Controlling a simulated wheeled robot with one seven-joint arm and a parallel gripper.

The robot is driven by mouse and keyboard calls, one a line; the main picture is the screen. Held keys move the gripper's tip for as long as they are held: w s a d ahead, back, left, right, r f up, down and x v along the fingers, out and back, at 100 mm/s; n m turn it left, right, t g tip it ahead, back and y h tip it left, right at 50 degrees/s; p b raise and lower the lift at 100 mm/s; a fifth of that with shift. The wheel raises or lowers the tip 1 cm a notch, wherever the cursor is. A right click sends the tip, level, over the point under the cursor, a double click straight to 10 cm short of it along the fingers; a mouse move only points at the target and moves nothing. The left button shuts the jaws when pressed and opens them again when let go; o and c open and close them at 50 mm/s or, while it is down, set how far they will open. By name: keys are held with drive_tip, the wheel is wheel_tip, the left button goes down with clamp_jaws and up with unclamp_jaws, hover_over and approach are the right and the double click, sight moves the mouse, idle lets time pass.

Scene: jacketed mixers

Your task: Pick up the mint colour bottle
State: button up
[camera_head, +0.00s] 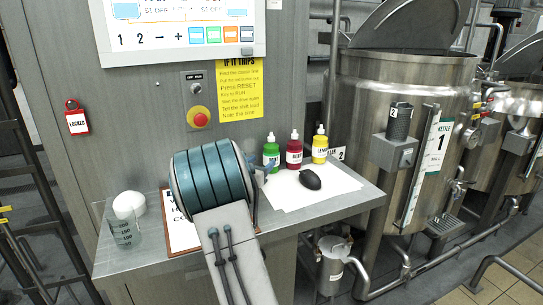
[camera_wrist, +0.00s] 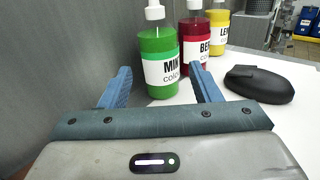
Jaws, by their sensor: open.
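The mint colour bottle is a green squeeze bottle (camera_head: 271,151) with a white cap and a white label, upright on the steel shelf against the wall. In the head view my gripper (camera_head: 257,170) is largely hidden behind my own arm, close to the bottle's left side.
Right of it stand a red bottle (camera_head: 294,151) and a yellow bottle (camera_head: 320,146). A black mouse-shaped object (camera_head: 310,179) lies on white paper (camera_head: 327,194) in front. A clipboard (camera_head: 180,230), a beaker (camera_head: 124,230) and a white round item (camera_head: 129,203) are at left.

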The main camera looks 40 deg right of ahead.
sight(267, 157)
drive_tip(key=shift+p+x, duration=1.2)
drive_tip(key=shift+x, duration=2.3)
drive_tip(key=shift+f, duration=0.1)
drive_tip(key=c, duration=0.8)
